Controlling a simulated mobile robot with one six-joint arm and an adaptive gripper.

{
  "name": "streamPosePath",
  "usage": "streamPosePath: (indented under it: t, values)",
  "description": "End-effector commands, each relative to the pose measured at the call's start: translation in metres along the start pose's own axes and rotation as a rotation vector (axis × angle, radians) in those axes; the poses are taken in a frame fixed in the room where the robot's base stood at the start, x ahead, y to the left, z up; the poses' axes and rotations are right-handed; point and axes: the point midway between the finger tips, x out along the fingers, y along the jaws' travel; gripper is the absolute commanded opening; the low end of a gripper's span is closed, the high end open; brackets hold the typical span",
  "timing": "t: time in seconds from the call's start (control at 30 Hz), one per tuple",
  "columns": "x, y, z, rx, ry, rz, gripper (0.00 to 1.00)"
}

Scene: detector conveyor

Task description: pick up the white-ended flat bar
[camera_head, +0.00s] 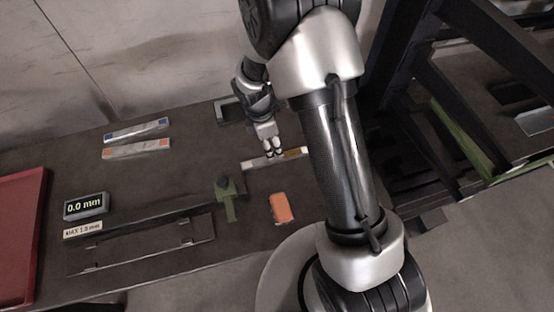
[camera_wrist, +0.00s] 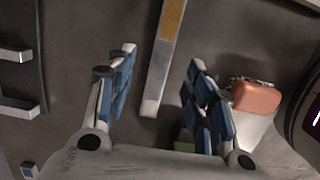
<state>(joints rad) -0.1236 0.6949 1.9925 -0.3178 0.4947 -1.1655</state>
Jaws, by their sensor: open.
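The white-ended flat bar (camera_head: 262,161) lies flat on the dark table in the head view, with a yellow patch toward its right end. In the wrist view the bar (camera_wrist: 159,78) runs from the top edge down between my fingers, yellow patch at the top and white end at the bottom. My gripper (camera_head: 272,152) is at the bar in the head view. Its two fingers (camera_wrist: 161,62) are open, one on each side of the bar, with gaps to both sides. I cannot tell how high the fingertips are above the table.
An orange block (camera_head: 281,207) and a green piece (camera_head: 228,199) are nearby. A dark frame (camera_head: 226,112) is behind. Blue-ended (camera_head: 136,131) and orange-ended (camera_head: 136,150) bars, a 0.0 mm display (camera_head: 86,206), a long fixture (camera_head: 140,246) and a red tray (camera_head: 18,235) are to the left.

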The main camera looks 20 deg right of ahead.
Motion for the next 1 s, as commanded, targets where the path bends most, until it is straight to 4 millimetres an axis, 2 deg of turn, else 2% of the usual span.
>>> streamPosePath:
  t: [0.03, 0.1, 0.37, 0.63, 0.87, 1.0]
  values:
    - [0.009, 0.0, 0.0, 0.001, 0.0, -0.001, 0.48]
    - [0.015, 0.0, 0.0, 0.002, 0.0, -0.001, 0.48]
    - [0.03, -0.002, 0.001, 0.001, 0.0, -0.001, 0.48]
    - [0.069, -0.004, 0.004, 0.002, 0.0, -0.001, 0.48]
    - [0.069, -0.004, 0.004, 0.002, 0.0, 0.001, 0.48]
    - [0.069, -0.004, 0.004, 0.002, 0.0, 0.001, 0.4]
